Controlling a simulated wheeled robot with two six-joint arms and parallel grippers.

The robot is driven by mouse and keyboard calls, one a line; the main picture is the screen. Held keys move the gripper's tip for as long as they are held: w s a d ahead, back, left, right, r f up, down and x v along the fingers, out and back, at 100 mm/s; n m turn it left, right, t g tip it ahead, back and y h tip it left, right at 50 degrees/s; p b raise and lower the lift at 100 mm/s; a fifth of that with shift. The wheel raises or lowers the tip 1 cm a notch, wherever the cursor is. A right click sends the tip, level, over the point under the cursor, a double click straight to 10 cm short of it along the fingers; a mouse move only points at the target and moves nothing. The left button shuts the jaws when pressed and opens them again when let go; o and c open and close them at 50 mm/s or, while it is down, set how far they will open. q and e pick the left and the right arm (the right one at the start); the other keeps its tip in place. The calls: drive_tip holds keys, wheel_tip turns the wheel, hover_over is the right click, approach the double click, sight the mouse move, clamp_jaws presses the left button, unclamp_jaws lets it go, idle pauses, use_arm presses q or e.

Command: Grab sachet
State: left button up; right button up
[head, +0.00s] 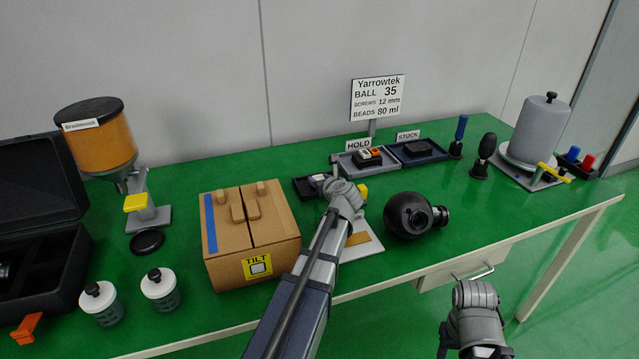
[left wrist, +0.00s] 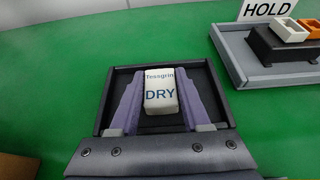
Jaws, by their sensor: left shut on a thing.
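The white sachet (left wrist: 160,97), printed "Tessgrin DRY", shows in the left wrist view. It is between the purple fingers of my left gripper (left wrist: 161,82), which is shut on it. Sachet and fingers are over the small black tray (left wrist: 202,72); I cannot tell whether the sachet still touches its floor. In the head view the same tray (head: 302,188) is mid-table, and my left wrist hides much of it. A small white part of the sachet (head: 317,177) shows beside my wrist. My right arm shows at the bottom right, but its fingers are not in view.
A cardboard box (head: 228,255) stands left of my left arm. A dark round flask (head: 408,215) lies to the right. The green tabletop is clear at the right front.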

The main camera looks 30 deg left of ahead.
use_arm(q)
clamp_jaws()
